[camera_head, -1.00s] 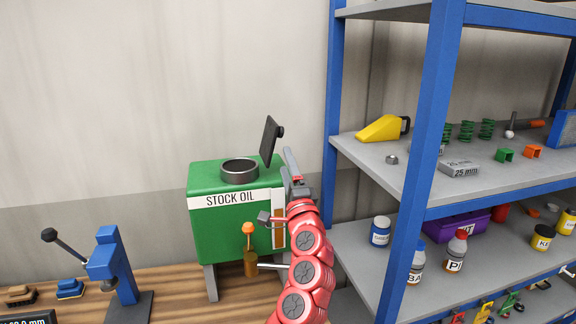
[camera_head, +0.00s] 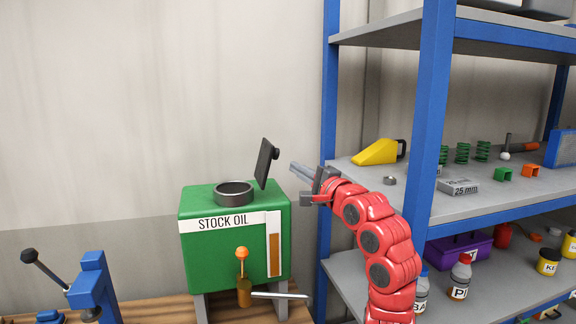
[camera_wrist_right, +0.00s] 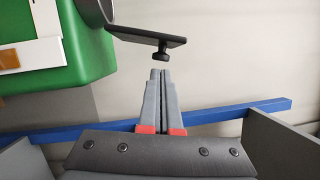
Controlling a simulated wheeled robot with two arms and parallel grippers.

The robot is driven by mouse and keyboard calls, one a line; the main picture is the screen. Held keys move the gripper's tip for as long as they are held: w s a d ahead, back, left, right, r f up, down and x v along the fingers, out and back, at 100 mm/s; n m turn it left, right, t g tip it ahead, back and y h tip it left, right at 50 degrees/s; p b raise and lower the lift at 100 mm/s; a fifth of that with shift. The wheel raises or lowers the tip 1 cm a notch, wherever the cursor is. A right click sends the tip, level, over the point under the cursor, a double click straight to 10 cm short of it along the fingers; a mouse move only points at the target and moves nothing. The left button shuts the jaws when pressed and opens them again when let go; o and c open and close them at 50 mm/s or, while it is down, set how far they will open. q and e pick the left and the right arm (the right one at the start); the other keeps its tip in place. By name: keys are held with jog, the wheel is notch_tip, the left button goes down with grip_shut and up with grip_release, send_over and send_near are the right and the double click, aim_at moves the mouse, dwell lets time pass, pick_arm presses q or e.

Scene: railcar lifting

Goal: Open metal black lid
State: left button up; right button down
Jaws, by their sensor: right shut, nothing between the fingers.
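The black metal lid (camera_head: 265,163) stands tilted nearly upright at the right side of the round dark filler neck (camera_head: 234,192) on the green STOCK OIL tank (camera_head: 235,245). The neck's opening is uncovered. A small black knob sits on the lid's right face; lid and knob also show in the right wrist view (camera_wrist_right: 146,39). My right gripper (camera_head: 294,168) is shut and empty, just right of the lid and apart from it. In the right wrist view its closed fingertips (camera_wrist_right: 160,74) lie just below the knob. My left gripper is not in view.
A blue-framed shelf (camera_head: 428,130) with bottles, springs and a yellow scoop (camera_head: 377,152) stands right of the tank, close to my right arm. An orange-topped valve (camera_head: 243,262) is on the tank's front. A blue lever press (camera_head: 95,290) stands at lower left.

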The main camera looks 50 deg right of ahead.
aim_at(278, 151)
jog(key=w+d+m+p, duration=0.1)
jog(key=w+d+p, duration=0.3)
jog(key=w, duration=0.3)
jog(key=shift+w+d+r+g, duration=0.25)
jog(key=shift+w+r+g, duration=0.05)
jog(key=shift+w+r, duration=0.1)
jog(key=a+r+n+b, duration=0.1)
jog(key=b, duration=0.1)
jog(key=w+n+b, duration=0.1)
jog(key=b, duration=0.1)
jog(key=shift+a+r+n+g, duration=0.3)
jog(key=shift+a+r+g, duration=0.1)
dwell(0.3)
